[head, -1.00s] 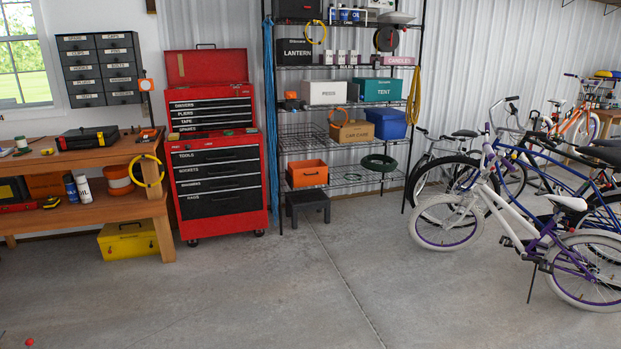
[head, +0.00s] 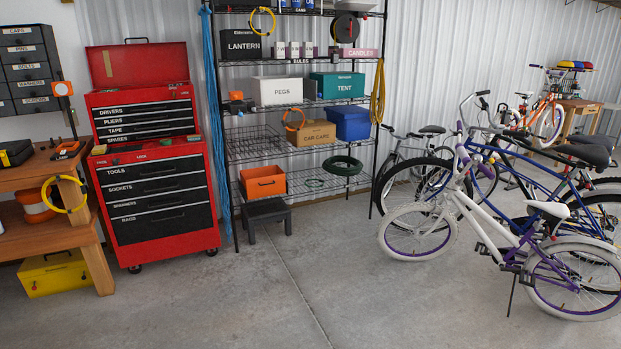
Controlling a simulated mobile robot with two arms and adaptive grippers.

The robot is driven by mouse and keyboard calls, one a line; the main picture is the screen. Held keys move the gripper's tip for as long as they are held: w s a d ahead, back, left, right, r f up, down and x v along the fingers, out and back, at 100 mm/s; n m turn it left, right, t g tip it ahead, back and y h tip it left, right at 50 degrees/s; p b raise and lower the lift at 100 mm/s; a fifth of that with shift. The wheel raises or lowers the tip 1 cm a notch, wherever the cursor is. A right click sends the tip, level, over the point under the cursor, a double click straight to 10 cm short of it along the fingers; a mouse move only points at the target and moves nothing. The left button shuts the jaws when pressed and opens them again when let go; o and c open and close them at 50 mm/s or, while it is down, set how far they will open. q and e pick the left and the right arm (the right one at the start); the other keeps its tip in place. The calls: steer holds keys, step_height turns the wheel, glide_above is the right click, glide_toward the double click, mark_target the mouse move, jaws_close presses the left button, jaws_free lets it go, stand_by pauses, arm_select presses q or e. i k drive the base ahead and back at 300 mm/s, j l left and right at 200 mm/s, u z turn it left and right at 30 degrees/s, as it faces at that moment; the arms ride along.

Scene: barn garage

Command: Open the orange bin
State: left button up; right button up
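An orange bin (head: 263,182) sits on the lowest shelf of the wire rack, at its left end. Its front has a dark handle slot. The bin is small in the head view, and I cannot tell whether its top is open or covered. Neither of my grippers shows in the head view.
A black step stool (head: 266,214) stands on the floor in front of the wire rack (head: 294,151). A red tool chest (head: 159,205) stands to its left, with a workbench (head: 70,238) beyond. Bicycles, including a white one (head: 482,236), fill the right. The middle floor is clear.

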mark_target(270, 180)
steer(key=i+z, duration=0.25)
steer(key=i, duration=2)
